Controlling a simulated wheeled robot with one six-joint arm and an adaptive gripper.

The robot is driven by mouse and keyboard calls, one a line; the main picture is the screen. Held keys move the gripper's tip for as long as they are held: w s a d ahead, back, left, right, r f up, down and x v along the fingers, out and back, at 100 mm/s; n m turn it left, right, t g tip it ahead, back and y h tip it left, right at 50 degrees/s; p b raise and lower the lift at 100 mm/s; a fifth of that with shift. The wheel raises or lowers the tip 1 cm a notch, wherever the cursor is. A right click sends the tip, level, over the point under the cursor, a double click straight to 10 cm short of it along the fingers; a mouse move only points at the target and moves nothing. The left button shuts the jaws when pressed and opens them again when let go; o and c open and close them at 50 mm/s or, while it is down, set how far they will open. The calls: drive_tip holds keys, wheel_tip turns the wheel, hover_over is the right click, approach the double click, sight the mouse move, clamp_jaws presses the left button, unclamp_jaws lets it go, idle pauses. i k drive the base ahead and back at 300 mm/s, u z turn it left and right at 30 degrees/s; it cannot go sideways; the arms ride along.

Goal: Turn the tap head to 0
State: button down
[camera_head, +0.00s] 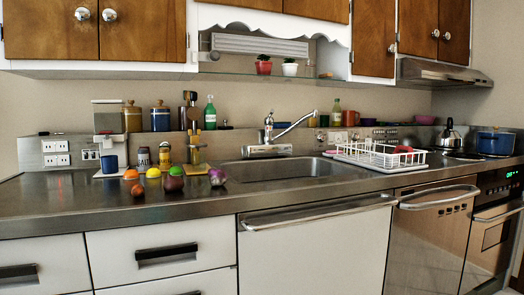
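The chrome tap (269,134) stands at the back edge of the sink (285,168), against the steel splashback. Its spout, the tap head (298,123), slants up and to the right from the tap body, with its end to the right of the body. A small upright part shows on top of the body, and a wide pale base sits under it. My gripper is not in view, and no part of my arm shows near the tap.
A white dish rack (378,156) stands right of the sink. Several fruits and vegetables (173,183) lie on the counter to the left, near jars and a coffee maker (108,122). A glass shelf (262,77) with two small potted plants hangs above the tap. The counter front (290,199) is clear.

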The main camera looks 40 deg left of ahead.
sight(267, 120)
drive_tip(key=u, duration=0.95)
drive_tip(key=i, duration=0.9)
drive_tip(key=u, duration=0.7)
